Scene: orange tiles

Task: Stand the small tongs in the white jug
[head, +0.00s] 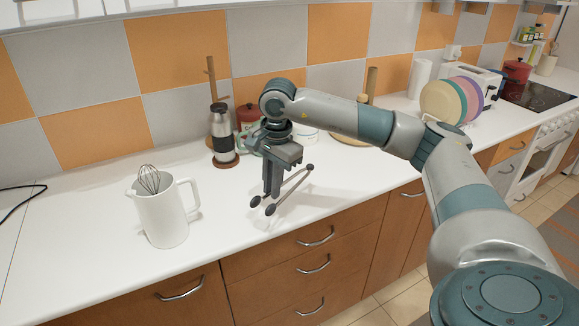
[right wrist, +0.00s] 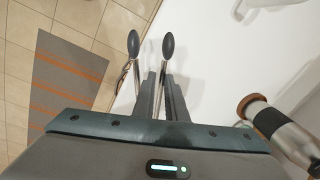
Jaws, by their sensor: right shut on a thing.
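The white jug (head: 165,222) stands upright on the counter at the left of the head view, its handle towards the right. A wire whisk (head: 149,179) stands in it. My right gripper (head: 271,190) is shut on the small tongs (head: 291,190), right of the jug and apart from it. The tongs are tilted, with dark rounded tips, and appear to hang above the counter. In the right wrist view the tongs (right wrist: 168,46) stick out beyond the fingers of the right gripper (right wrist: 160,85). My left gripper is not in view.
Colourful plates (head: 441,103) stand farther right. The white counter (head: 95,240) is clear between jug and gripper; its front edge lies close.

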